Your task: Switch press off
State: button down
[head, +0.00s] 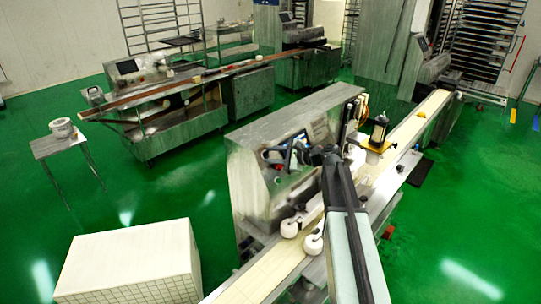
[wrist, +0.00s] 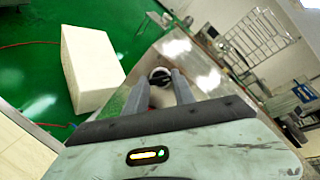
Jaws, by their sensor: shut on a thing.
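The steel press machine (head: 255,160) stands in the middle of the head view, with a control panel (head: 275,157) on its front face. My arm reaches up to that panel, and my gripper (head: 318,155) is at its right part, partly covering it. In the wrist view my gripper (wrist: 160,86) has its two fingers on either side of a dark round knob (wrist: 160,73) with a pale rim. The fingers are shut on this knob. Which way the knob is turned cannot be made out. In the head view the knob is hidden behind my gripper.
A conveyor belt (head: 285,262) runs along the machine, with white rollers (head: 313,244) beside my arm. A white block (head: 130,262) stands at the front left and also shows in the wrist view (wrist: 88,68).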

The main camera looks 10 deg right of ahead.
jog(key=n+p, duration=0.1)
jog(key=n, duration=0.2)
jog(key=shift+r+n+g, duration=0.1)
jog(key=shift+n+g, duration=0.2)
jog(key=shift+n, duration=0.1)
jog(key=n+g+p, duration=0.1)
jog(key=n+p, duration=0.1)
jog(key=n, duration=0.2)
jog(key=shift+r+n+h, duration=0.1)
jog(key=shift+n+h, duration=0.2)
jog(key=shift+h, duration=0.1)
jog(key=n+p, duration=0.2)
jog(key=n, duration=0.2)
jog(key=shift+g+h, duration=0.3)
jog(key=shift+h, duration=0.1)
jog(key=shift+a+n+h+p, duration=0.1)
jog(key=shift+n+h+p, duration=0.45)
jog(key=shift+n, duration=1.25)
jog(key=c, duration=1)
grip_release()
jog(key=shift+c, duration=0.2)
